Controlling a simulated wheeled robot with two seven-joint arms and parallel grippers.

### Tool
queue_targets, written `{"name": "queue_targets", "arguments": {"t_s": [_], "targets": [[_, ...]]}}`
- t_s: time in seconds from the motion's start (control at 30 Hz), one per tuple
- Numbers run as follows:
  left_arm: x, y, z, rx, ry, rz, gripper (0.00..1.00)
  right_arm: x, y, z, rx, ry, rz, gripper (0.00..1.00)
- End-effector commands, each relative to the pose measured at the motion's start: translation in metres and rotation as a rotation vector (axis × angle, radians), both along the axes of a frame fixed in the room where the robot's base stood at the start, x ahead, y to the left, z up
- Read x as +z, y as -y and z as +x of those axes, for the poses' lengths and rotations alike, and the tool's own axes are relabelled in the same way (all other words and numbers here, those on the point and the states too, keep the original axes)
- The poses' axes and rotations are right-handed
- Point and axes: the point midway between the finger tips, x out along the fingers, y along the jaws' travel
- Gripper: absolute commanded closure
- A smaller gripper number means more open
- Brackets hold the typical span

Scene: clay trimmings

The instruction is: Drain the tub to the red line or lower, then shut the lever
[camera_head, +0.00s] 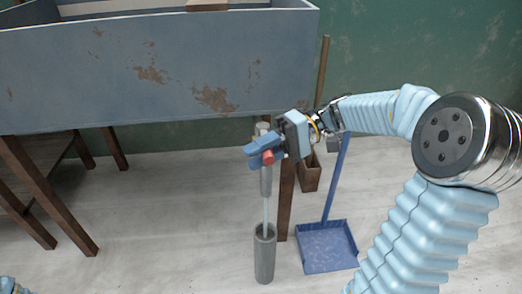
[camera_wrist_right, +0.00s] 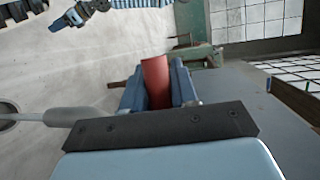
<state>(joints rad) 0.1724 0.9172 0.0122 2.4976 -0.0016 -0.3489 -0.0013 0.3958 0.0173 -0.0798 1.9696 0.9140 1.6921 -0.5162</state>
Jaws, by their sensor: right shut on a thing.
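The blue-grey tub (camera_head: 130,75) with rust patches stands on dark wooden legs at the top left of the head view. Its water level and the red line are not visible to me. My right gripper (camera_head: 266,155) is shut on the red lever (camera_head: 268,157) under the tub's front right; the red handle also shows in the wrist view (camera_wrist_right: 155,82), between both fingers. A grey spout (camera_head: 266,181) hangs below it. A thin pale column, apparently water, runs from it into the upright grey drain pipe (camera_head: 264,260). My left gripper (camera_wrist_right: 72,17) shows small in the wrist view; its jaws are unclear.
A blue dustpan (camera_head: 327,247) lies on the floor right of the drain pipe, its handle upright.

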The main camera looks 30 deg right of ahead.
Motion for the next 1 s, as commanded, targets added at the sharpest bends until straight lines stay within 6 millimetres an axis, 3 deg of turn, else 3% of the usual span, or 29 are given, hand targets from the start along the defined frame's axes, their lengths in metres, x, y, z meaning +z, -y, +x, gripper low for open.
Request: {"name": "queue_targets", "arguments": {"t_s": [0.27,0.3,0.67,0.77,1.0], "targets": [[0.0,0.0,0.0,0.0,0.0,0.0,0.57,-0.001,0.0,0.001,-0.002,-0.001,-0.001,1.0],[0.0,0.0,0.0,0.0,0.0,0.0,0.57,-0.001,0.0,0.001,-0.002,-0.001,-0.001,0.66],[0.001,0.0,0.0,0.0,0.0,0.0,0.57,0.001,0.005,0.001,-0.002,0.0,0.0,0.66],[0.004,0.0,0.0,0.0,-0.001,0.0,0.57,0.004,0.018,0.001,-0.004,0.0,0.001,0.66],[0.015,0.0,-0.001,-0.002,-0.002,0.0,0.57,0.015,0.077,-0.002,-0.006,-0.001,-0.001,0.66]]}}
